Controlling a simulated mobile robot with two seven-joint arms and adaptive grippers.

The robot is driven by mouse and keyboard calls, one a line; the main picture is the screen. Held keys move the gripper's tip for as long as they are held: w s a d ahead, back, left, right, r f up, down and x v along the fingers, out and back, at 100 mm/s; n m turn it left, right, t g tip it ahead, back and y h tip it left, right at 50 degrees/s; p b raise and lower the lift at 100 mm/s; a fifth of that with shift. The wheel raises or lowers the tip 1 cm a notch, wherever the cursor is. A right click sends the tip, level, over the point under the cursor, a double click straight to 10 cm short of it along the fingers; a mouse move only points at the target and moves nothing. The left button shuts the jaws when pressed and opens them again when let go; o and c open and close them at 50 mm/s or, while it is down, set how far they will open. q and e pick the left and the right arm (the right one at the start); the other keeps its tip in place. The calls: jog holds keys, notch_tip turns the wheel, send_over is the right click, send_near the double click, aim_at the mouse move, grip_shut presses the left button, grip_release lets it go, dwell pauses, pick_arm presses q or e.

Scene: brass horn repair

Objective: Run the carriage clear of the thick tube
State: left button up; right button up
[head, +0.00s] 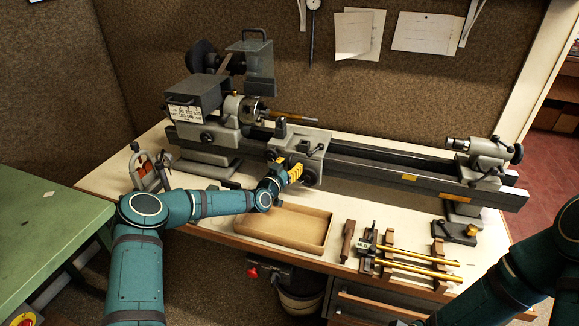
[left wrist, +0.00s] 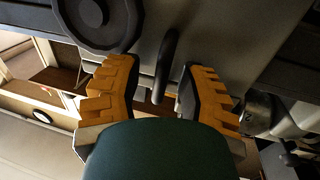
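The carriage (head: 312,142) sits on the lathe bed, close to the headstock. A brass-coloured tube (head: 295,118) sticks out to the right from the chuck (head: 250,109), behind and above the carriage; I cannot tell how thick it is. My left gripper (head: 290,176) is at the carriage's front. In the left wrist view its yellow fingers (left wrist: 158,92) stand apart, on either side of a dark handle (left wrist: 166,62), with gaps visible to both fingers. A dark round wheel (left wrist: 98,18) is just left of the handle. My right gripper is out of view; only its arm shows at lower right.
The bed (head: 400,172) is clear from the carriage to the tailstock (head: 480,156). A shallow cardboard tray (head: 284,229) lies in front. Right of it, brass tubes (head: 420,256) rest on wooden supports. A green table (head: 45,220) stands at left.

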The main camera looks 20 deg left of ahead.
pick_arm(q)
grip_shut()
